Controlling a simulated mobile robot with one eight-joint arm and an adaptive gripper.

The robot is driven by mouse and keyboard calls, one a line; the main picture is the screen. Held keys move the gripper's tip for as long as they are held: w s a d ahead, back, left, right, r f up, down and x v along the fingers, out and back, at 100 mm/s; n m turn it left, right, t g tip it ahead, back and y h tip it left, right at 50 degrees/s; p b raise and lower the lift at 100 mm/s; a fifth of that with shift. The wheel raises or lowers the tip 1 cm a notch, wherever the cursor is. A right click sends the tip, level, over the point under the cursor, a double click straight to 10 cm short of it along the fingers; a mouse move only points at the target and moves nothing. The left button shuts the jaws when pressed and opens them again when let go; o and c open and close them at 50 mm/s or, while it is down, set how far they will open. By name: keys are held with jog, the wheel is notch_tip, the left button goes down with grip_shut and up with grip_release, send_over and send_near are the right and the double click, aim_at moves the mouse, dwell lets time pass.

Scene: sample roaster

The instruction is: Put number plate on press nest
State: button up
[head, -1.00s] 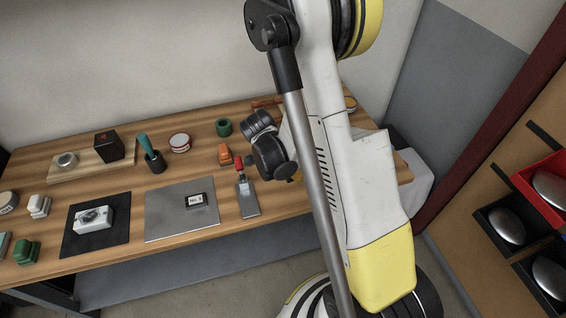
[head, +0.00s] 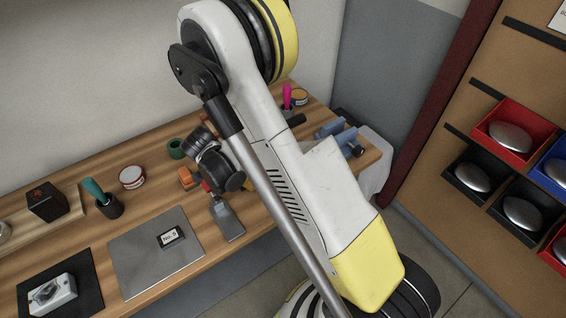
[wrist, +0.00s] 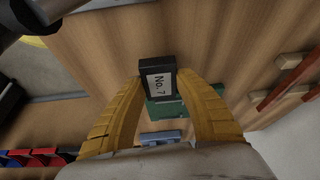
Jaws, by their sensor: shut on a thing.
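My gripper (wrist: 163,78) shows in the wrist view, its yellow fingers shut on a small dark number plate (wrist: 158,84) with a white label reading "No. 7". The plate is held between the fingertips, above the wooden table. In the head view my arm hides the gripper and this plate. Another small plate (head: 171,237), seemingly marked "No. 8", lies on a grey metal sheet (head: 130,262). I cannot clearly identify the press nest in either view.
In the wrist view a green piece (wrist: 167,111) and a blue object (wrist: 161,138) are beyond the plate. In the head view a blue fixture (head: 336,129) and a pink-handled tool (head: 287,95) stand at the table's right end. Trays (head: 505,131) hang at right.

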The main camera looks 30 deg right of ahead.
jog(key=d, duration=0.3)
jog(key=w+d+b, duration=0.1)
jog(key=d, duration=0.3)
jog(key=d+b, duration=0.1)
jog(key=d, duration=0.2)
jog(key=shift+w+d, duration=0.15)
jog(key=shift+d, duration=0.1)
jog(key=d, duration=0.1)
jog(key=d+b, duration=0.1)
jog(key=d, duration=0.1)
jog(key=shift+w+f, duration=0.1)
jog(key=shift+w, duration=0.1)
jog(key=shift+f+b, duration=0.6)
jog(key=shift+f, duration=0.1)
jog(key=shift+a, duration=0.1)
jog(key=o, duration=1.3)
jog(key=shift+f, duration=0.1)
jog(key=p+v, duration=0.5)
jog(key=v, duration=0.7)
